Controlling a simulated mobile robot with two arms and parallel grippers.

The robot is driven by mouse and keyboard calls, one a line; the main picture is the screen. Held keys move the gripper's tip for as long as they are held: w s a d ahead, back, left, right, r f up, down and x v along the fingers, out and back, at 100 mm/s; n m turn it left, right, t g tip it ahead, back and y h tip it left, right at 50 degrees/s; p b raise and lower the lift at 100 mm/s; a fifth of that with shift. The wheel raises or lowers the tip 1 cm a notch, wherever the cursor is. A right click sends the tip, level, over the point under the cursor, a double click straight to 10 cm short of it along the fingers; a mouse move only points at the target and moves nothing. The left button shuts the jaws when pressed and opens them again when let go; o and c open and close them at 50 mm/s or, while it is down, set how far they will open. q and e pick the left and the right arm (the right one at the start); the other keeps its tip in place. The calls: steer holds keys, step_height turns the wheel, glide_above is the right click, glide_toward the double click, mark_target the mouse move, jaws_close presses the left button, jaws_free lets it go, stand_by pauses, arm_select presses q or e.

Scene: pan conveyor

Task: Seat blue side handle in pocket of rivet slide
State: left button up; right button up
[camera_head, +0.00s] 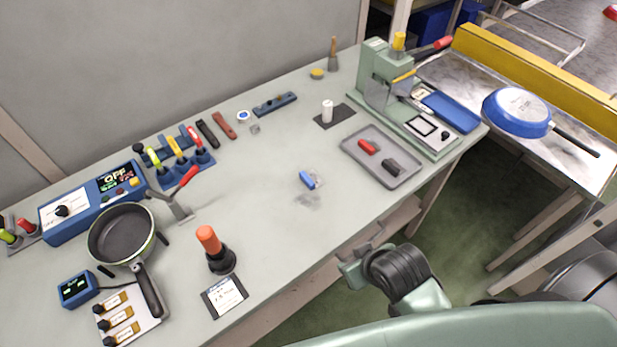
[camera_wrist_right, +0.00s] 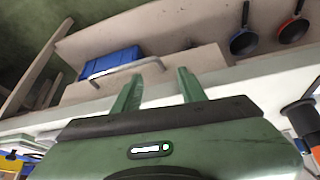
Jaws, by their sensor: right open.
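A small blue side handle (camera_head: 306,179) lies on the bench near its middle, with a small pale piece touching or just beside it. The green rivet press (camera_head: 386,85) stands at the bench's right end. Its slide (camera_head: 432,130) has a dark-framed pale square that looks like the pocket; no blue handle is in it. My right gripper (camera_head: 354,268) is at the bench's front edge, below and right of the blue handle. In the right wrist view the right gripper (camera_wrist_right: 158,88) has its two green fingers apart with nothing between them. My left gripper is not in view.
A grey tray (camera_head: 352,150) with a red and a dark handle lies between the blue handle and the press. A frying pan (camera_head: 122,232) and an orange-topped tool (camera_head: 209,240) stand at left. A blue pan (camera_head: 516,112) lies on the side table. Bench around the handle is clear.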

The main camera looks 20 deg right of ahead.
mark_target(306, 177)
steer(key=w+r+t+y, duration=0.1)
steer(key=w+t, duration=0.1)
steer(key=w, duration=0.4)
steer(key=w+a+r+t+y, duration=0.1)
steer(key=w+t, duration=0.2)
steer(key=w, duration=0.4)
steer(key=w+r+n+t+y, duration=0.1)
steer(key=w+t, duration=0.1)
steer(key=w, duration=0.5)
steer(key=shift+a+r+t, duration=0.1)
steer(key=shift+a+t, duration=0.05)
steer(key=shift+t, duration=0.25)
steer(key=shift+p+x, duration=0.7)
steer(key=shift+x, duration=2.45)
steer(key=shift+s, duration=0.1)
jaws_close()
